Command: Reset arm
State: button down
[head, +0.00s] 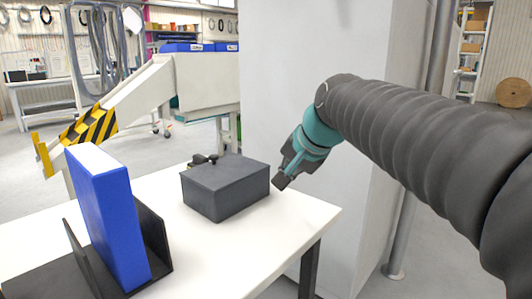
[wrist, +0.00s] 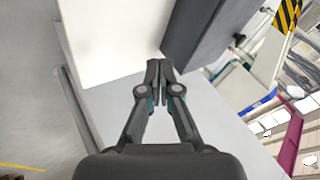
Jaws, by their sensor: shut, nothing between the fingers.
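My arm reaches in from the right in the head view, and my gripper (head: 281,182) points down at the right end of the white table, beside the right side of a dark grey box. In the wrist view my gripper (wrist: 159,66) is shut and empty, its fingertips together at the edge between the white tabletop and the dark box. I cannot tell whether the fingertips touch the box.
A blue binder (head: 108,215) stands in a black holder (head: 155,238) at front left. A white pillar (head: 300,60) rises behind my arm.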

jog(key=s+d+f+n+h, duration=0.1)
jog(key=s+d+f, duration=0.3)
jog(key=s+f, duration=0.2)
jog(key=s+d+f+n+g+h, duration=0.1)
jog(key=s+d+f, duration=0.3)
jog(key=s, duration=0.5)
jog(key=s+d+f+n+h, duration=0.2)
jog(key=s+d+f+n, duration=0.1)
jog(key=s+f, duration=0.4)
notch_tip(320, 180, down, 2)
jog(key=shift+s+d, duration=0.2)
jog(key=shift+d, duration=0.45)
